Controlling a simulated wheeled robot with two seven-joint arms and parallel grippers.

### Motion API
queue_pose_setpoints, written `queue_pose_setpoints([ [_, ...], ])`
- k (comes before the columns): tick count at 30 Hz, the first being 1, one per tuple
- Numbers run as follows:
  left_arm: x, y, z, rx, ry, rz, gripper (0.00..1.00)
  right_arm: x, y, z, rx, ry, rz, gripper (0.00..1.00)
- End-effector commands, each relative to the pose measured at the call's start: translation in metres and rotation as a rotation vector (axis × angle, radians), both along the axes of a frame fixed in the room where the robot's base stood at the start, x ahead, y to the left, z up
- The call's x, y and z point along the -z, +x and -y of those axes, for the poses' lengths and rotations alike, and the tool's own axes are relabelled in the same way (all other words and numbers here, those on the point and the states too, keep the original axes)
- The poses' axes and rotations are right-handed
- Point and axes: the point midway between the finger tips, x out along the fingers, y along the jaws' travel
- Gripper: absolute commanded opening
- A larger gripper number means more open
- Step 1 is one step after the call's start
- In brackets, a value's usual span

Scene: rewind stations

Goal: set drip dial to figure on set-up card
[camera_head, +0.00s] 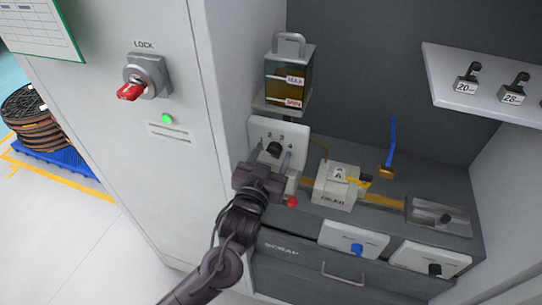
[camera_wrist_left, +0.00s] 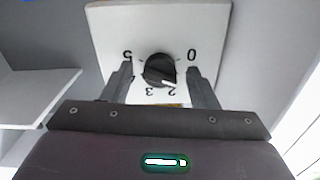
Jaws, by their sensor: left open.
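The drip dial (camera_head: 274,149) is a black knob on a white numbered plate below an oil reservoir. In the left wrist view the dial (camera_wrist_left: 159,69) appears upside down, its white mark pointing close to the 2. The figures 0, 2, 3 and 5 show; the 4 is partly hidden by a finger. My left gripper (camera_head: 268,160) is open, with one finger on each side of the knob and gaps visible. A green-edged sheet (camera_head: 42,27), possibly the set-up card, hangs at the upper left; its writing is too small to read. My right gripper is out of view.
A reservoir (camera_head: 289,79) of amber liquid stands above the dial. A red knob (camera_head: 291,202) is close to the gripper's right. A white block (camera_head: 337,187), a blue-knob panel (camera_head: 354,241) and a black-knob panel (camera_head: 430,259) lie right. A red lock switch (camera_head: 133,90) is left.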

Motion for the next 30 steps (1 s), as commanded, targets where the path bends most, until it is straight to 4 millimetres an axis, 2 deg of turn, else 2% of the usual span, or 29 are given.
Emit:
queue_pose_setpoints([
  [5,0.002,-0.005,-0.002,0.0,0.0,-0.001,0.54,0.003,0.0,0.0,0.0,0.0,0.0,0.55],
  [18,0.003,-0.067,-0.022,0.001,0.001,-0.002,0.54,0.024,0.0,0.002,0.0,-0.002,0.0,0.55],
  [22,0.001,-0.074,-0.024,0.0,-0.001,-0.001,0.54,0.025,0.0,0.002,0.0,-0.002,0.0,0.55],
  [30,0.0,-0.074,-0.024,0.0,0.0,0.0,0.54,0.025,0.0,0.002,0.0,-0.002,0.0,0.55],
])
